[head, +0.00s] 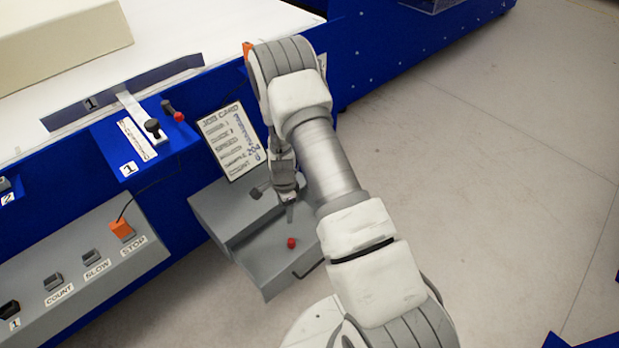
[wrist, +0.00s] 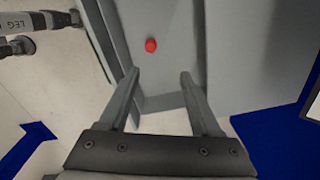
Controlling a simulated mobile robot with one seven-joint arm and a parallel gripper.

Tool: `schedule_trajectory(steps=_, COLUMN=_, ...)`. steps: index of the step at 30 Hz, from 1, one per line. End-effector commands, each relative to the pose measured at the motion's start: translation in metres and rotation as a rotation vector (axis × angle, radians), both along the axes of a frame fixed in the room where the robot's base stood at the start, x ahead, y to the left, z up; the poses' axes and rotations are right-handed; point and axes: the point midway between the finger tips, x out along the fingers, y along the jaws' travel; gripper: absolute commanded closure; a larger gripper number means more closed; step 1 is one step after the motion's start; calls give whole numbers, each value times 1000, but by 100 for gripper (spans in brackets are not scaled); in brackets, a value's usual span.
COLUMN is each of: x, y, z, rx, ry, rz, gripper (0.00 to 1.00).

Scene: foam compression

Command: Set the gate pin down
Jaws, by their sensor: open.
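A small red ball-shaped head (head: 291,242), which looks like the gate pin's, sits on a grey drawer-like surface (head: 262,268) low in front of the blue machine. It also shows in the wrist view (wrist: 151,44), a little beyond my fingertips; any shaft is hidden. My gripper (head: 290,216) hangs over the grey unit, just above the red head in the picture. In the wrist view its two fingers (wrist: 159,73) are apart with nothing between them. A second red knob (head: 179,117) is at the machine's edge, beside the black-knobbed slide gate marked 1.
A job card (head: 232,142) leans behind the grey unit. A grey button panel (head: 82,258) with an orange stop switch (head: 122,229) is at the lower left. A foam block (head: 60,40) lies on the white table. Floor at the right is clear.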

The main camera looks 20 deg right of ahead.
Motion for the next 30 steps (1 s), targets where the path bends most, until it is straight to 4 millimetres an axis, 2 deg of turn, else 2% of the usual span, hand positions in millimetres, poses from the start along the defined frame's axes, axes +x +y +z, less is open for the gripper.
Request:
schedule_trajectory(steps=1, x=7, y=1, z=23, rx=5, ry=-20, rz=31, gripper=35)
schedule_trajectory(steps=5, x=15, y=4, z=73, rx=11, ry=-54, rz=129, gripper=35)
schedule_trajectory(steps=14, x=12, y=9, z=184, rx=8, ry=-131, rz=353, gripper=35)
schedule_trajectory(steps=23, x=-16, y=11, z=283, rx=-22, ry=-207, rz=579, gripper=35)
schedule_trajectory(steps=30, x=-53, y=11, z=348, rx=-66, ry=-263, rz=760, gripper=35)
